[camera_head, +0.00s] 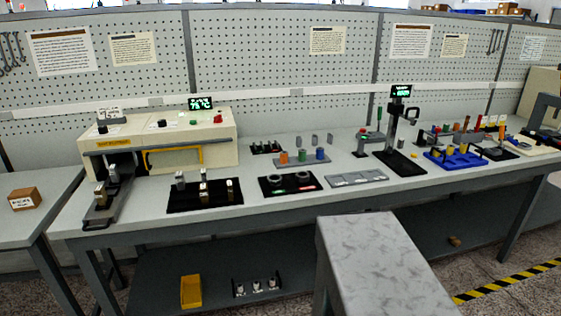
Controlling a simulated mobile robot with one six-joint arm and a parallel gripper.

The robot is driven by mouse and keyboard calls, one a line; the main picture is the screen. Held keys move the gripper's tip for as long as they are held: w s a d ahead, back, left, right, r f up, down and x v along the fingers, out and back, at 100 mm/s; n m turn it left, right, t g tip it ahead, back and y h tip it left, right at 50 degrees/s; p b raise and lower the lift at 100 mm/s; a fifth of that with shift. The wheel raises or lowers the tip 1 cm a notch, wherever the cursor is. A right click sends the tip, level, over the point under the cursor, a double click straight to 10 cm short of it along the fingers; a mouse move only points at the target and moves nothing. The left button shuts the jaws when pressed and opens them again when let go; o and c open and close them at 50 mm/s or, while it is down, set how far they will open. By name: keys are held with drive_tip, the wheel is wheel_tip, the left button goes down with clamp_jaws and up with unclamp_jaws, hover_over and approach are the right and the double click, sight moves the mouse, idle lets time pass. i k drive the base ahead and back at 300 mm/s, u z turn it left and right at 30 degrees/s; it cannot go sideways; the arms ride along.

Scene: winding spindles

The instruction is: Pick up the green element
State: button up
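My gripper does not show in this view.
The long grey workbench (140,222) carries a cream machine (215,130), black trays, a black stand with a display (400,165) and a blue tray (455,158) with yellow parts. A marbled grey block (385,262) stands in front. A yellow bin (191,291) sits below.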

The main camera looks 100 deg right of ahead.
sight(303, 153)
drive_tip(key=u, duration=0.35)
drive_tip(key=k, duration=2.8)
drive_tip(key=z, duration=0.6)
